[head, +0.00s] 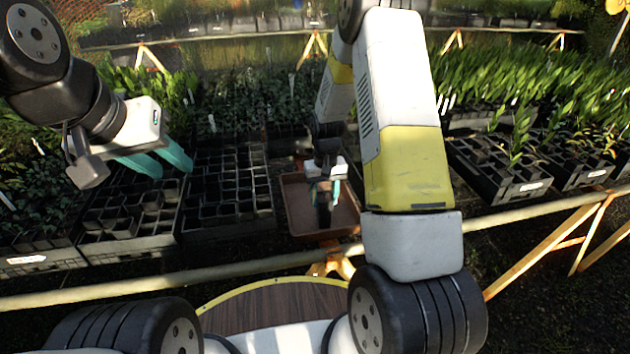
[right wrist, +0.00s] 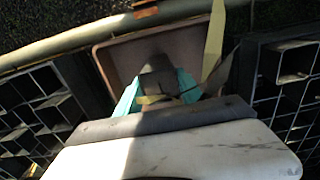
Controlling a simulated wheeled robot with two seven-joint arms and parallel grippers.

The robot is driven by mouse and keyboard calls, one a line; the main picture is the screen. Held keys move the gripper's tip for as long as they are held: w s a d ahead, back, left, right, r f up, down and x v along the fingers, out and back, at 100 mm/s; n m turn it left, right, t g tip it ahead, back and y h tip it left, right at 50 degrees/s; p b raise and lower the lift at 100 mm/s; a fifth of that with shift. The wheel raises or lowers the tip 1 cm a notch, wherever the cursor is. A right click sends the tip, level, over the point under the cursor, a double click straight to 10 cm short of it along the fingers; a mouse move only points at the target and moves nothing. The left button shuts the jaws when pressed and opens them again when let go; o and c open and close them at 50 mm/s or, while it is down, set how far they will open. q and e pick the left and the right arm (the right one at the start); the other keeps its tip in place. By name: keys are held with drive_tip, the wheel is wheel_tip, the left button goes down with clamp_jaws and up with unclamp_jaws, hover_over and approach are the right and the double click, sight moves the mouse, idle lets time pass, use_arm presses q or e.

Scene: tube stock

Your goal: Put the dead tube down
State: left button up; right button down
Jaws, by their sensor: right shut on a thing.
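My right gripper (head: 328,190) hangs over the brown tray (head: 292,205) in the head view. Its teal fingers are shut on a dark tube (head: 323,214), which points down over the tray. The right wrist view shows the dark tube (right wrist: 158,82) between the two teal fingers, with the tray (right wrist: 107,68) behind it. I cannot tell whether the tube's lower end touches the tray floor. A yellowish bit shows at the tube's near end in the right wrist view. My left gripper (head: 166,163) is open and empty above the black cell trays at the left.
Black cell trays (head: 228,185) with mostly empty cells stand left of the brown tray. Planted trays (head: 500,170) stand to the right. A pale rail (head: 190,270) runs along the bench's front edge. Leafy plants fill the back.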

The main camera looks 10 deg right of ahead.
drive_tip(key=c, duration=0.7)
unclamp_jaws()
drive_tip(key=s+r+t, duration=0.1)
drive_tip(key=s+r, duration=0.1)
drive_tip(key=r, duration=0.9)
drive_tip(key=s+r+t, duration=0.1)
drive_tip(key=s+r, duration=0.2)
drive_tip(key=r, duration=0.8)
drive_tip(key=s+r+t, duration=0.1)
drive_tip(key=s+r, duration=0.2)
drive_tip(key=s, duration=0.3)
drive_tip(key=s+a+r+t+y, duration=0.1)
drive_tip(key=s+r, duration=0.3)
drive_tip(key=s, duration=0.3)
drive_tip(key=s+a+r+t+y, duration=0.1)
drive_tip(key=s+r+t, duration=0.1)
drive_tip(key=s+r, duration=0.2)
drive_tip(key=shift+s, duration=1.2)
